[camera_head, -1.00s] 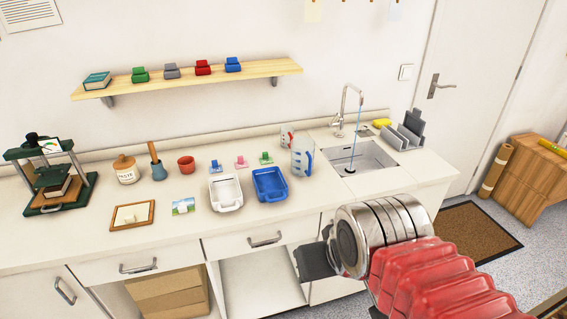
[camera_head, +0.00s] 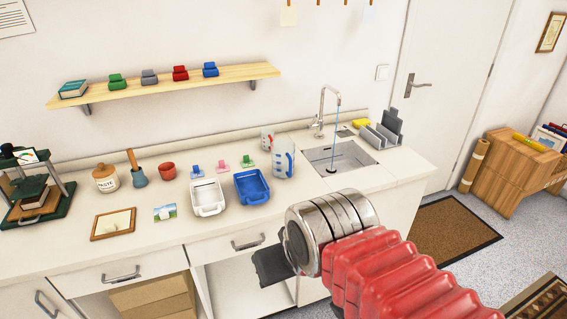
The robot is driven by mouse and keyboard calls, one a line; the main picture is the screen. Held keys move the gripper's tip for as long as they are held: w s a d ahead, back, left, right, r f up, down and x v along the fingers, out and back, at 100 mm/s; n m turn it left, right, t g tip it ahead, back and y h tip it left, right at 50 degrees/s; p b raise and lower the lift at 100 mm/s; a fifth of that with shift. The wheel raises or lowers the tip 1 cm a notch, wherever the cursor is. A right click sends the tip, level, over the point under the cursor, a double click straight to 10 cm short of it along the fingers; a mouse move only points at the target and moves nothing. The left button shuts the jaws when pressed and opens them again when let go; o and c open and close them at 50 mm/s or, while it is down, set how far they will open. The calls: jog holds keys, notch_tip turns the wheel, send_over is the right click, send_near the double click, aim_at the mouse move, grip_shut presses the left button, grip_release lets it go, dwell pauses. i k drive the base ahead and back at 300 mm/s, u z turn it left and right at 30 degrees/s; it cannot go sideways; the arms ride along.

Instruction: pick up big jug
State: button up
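The big jug (camera_head: 284,159) is clear with blue markings and a blue handle on its right. It stands upright on the counter just left of the sink. A smaller jug with red markings (camera_head: 266,140) stands behind it to the left, partly hidden by it. My gripper (camera_head: 268,267) shows as a dark piece beyond the metal wrist, low in front of the counter's drawers. It is apart from the big jug, nearer to me and lower. Its fingers are mostly hidden, so I cannot tell whether they are open.
A blue tray (camera_head: 252,202) and a white tray (camera_head: 208,210) lie left of the big jug. The sink (camera_head: 340,158) with its running tap (camera_head: 322,108) is on the right, a grey rack (camera_head: 384,134) beyond it. A wooden shelf (camera_head: 170,84) hangs above the counter.

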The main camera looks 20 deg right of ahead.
aim_at(285, 162)
jog(key=z, duration=0.05)
jog(key=i, duration=1)
jog(key=u, duration=0.05)
